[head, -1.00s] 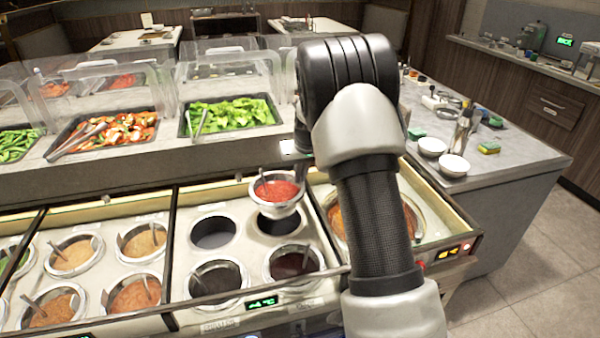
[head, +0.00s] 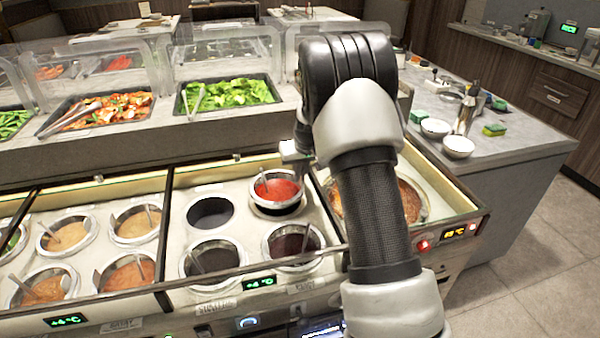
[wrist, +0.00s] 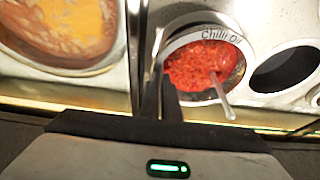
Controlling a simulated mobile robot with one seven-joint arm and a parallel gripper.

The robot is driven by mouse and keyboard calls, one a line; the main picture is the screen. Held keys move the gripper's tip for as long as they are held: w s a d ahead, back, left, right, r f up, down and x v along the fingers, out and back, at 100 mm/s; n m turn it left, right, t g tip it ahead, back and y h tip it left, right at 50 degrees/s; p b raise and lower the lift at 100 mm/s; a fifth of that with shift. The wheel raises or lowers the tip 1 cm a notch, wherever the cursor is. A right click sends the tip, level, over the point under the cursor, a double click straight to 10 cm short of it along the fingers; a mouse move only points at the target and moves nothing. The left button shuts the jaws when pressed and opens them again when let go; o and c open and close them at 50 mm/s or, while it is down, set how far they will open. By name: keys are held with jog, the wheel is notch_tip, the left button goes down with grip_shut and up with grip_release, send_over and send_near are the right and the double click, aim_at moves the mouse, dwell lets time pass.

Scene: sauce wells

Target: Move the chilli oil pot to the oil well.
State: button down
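The chilli oil pot (head: 278,189) is a metal pot of red chilli with a spoon in it. In the wrist view its rim reads "Chilli Oil" (wrist: 205,68). It is over the back right well (head: 279,211) of the nearest counter section, its lower part at or just inside the opening; whether it rests there I cannot tell. My gripper (head: 297,158) is at the pot's back right rim. In the wrist view its narrow fingers (wrist: 162,98) are closed on the rim. The back left well (head: 211,213) is empty and dark.
Two dark sauce pots, front left (head: 214,260) and front right (head: 293,243), stand close in the same section. A large round orange-brown pot (head: 411,200) is to the right, partly behind my arm. Sauce pots fill the left section. Clear food guards (head: 235,45) stand behind.

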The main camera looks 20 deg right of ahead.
aim_at(300, 183)
jog(key=shift+w+f+b, duration=0.1)
jog(key=shift+f+b, duration=1)
jog(key=shift+f, duration=0.55)
jog(key=shift+f+b, duration=0.3)
jog(key=c, duration=1.9)
grip_release()
jog(key=shift+f, duration=0.1)
